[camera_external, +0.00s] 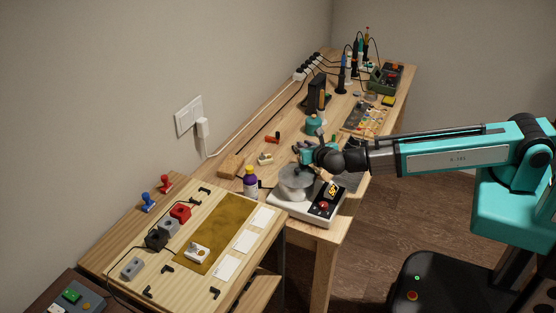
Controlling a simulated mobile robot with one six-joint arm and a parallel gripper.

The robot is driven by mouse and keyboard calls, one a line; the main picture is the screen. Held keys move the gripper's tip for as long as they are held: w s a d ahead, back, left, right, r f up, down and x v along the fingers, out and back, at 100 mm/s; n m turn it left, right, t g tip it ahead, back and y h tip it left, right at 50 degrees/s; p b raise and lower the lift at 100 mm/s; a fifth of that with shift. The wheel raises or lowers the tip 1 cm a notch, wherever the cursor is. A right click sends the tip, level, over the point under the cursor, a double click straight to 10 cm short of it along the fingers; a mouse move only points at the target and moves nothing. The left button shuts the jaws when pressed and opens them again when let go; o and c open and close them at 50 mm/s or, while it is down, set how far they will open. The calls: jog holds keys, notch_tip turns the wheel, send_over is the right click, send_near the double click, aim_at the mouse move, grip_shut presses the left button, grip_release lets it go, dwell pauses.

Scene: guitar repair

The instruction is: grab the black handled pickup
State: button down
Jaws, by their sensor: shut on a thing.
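Several small blocks sit on the light wooden board at the lower left. One is a black block (156,240), beside a grey block (168,228) and a red block (181,212). I cannot tell for sure that the black block is the black handled pickup. My gripper (303,156) is well to the right of these blocks, just above a silver pot (297,184). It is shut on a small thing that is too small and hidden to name. I cannot tell whether that thing touches the pot.
The pot stands on a white device (316,208) with a lit display. A purple bottle (250,181) stands close on its left. A yellow-brown mat (217,232) lies on the board. Tools and cables crowd the far bench, and a wall outlet (188,116) is behind.

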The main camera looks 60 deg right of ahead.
jog(key=shift+r, duration=0.1)
jog(key=shift+r+b, duration=0.75)
jog(key=shift+r, duration=4.15)
jog(key=shift+d, duration=0.1)
